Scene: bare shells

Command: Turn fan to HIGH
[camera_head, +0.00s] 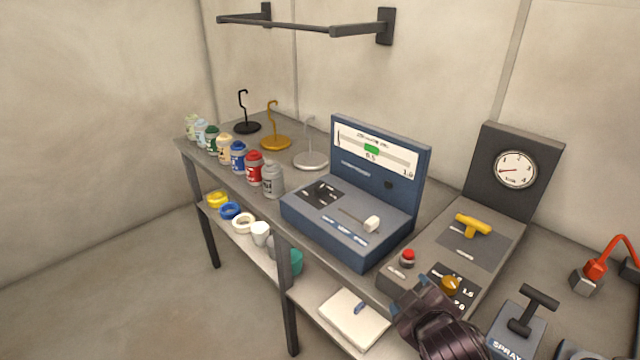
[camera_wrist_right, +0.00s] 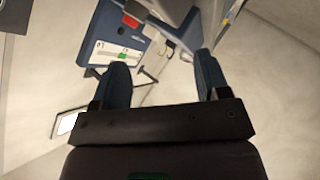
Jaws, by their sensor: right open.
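The fan is not clearly identifiable by a readable label. A blue console (camera_head: 345,235) stands mid-bench. Its upright panel has a white scale with a green marker (camera_head: 372,149). On its sloped top a thin lever ends in a white knob (camera_head: 372,224), at the right, above small blue labels too small to read. My right gripper (camera_head: 408,302) is low in the head view, in front of the grey console and apart from the white knob. In the right wrist view, the right gripper (camera_wrist_right: 160,78) is open and empty, with the blue console (camera_wrist_right: 120,35) beyond its fingers. My left gripper is out of view.
A grey console (camera_head: 425,262) with a dial gauge (camera_head: 515,170), yellow handle (camera_head: 471,226), red button (camera_head: 408,257) and orange knob (camera_head: 451,285) stands right. A spray unit (camera_head: 520,330) is nearer. Several cans and hooked stands fill the bench's left. A wall rail (camera_head: 310,27) hangs above.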

